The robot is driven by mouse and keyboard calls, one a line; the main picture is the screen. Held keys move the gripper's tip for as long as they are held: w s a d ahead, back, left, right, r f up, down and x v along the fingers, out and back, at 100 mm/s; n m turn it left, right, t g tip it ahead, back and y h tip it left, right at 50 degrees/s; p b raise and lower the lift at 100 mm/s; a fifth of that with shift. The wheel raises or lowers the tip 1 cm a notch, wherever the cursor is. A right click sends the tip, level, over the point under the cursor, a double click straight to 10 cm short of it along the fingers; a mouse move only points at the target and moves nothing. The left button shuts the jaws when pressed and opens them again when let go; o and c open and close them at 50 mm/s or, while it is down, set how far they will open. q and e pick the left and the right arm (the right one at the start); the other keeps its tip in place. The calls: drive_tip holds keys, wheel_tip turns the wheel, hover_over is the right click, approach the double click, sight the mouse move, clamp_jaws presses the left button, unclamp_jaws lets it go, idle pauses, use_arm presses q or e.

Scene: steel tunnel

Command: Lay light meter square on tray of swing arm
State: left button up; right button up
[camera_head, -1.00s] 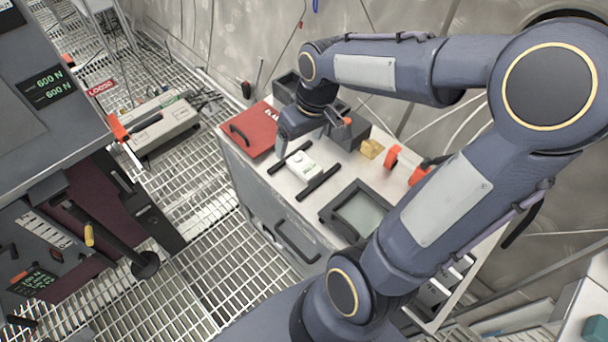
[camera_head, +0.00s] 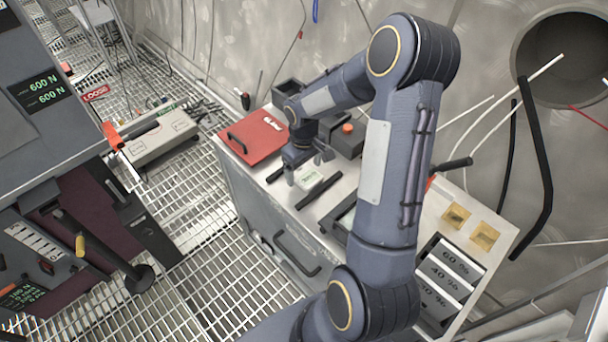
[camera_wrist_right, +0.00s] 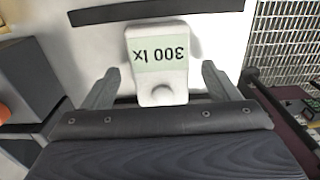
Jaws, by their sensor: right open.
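The light meter (camera_head: 308,181) is a small white box with a pale green display. It lies on the light top of a grey cabinet, between two black bars (camera_head: 319,189). In the right wrist view the light meter (camera_wrist_right: 157,62) reads 300 lx, upside down, with a round knob near me. My right gripper (camera_head: 307,163) is open above it; its fingers stand apart on either side of the meter's near end. A dark arm with a yellow grip (camera_head: 80,246) at the left ends in a round dark piece (camera_head: 147,265); I cannot tell whether this is the swing arm's tray.
A red case (camera_head: 256,138) and dark bins stand at the cabinet's back. A frame with percent-marked plates (camera_head: 445,272) and brass blocks (camera_head: 456,216) are at its right. A grey machine (camera_head: 50,110) stands at the left. Grating floor (camera_head: 190,225) lies open between.

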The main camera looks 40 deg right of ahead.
drive_tip(key=shift+f, duration=0.5)
drive_tip(key=c, duration=1.2)
drive_tip(key=shift+r, duration=0.1)
drive_tip(key=shift+r, duration=0.55)
wheel_tip(320, 180, up, 2)
drive_tip(key=shift+s+a+r, duration=0.1)
drive_tip(key=shift+a+r, duration=0.05)
drive_tip(key=shift+r, duration=0.1)
drive_tip(key=s+a+r, duration=0.6)
drive_tip(key=s, duration=0.1)
drive_tip(key=s+a+r, duration=0.3)
drive_tip(key=shift+s+r, duration=0.15)
drive_tip(key=shift+s, duration=0.05)
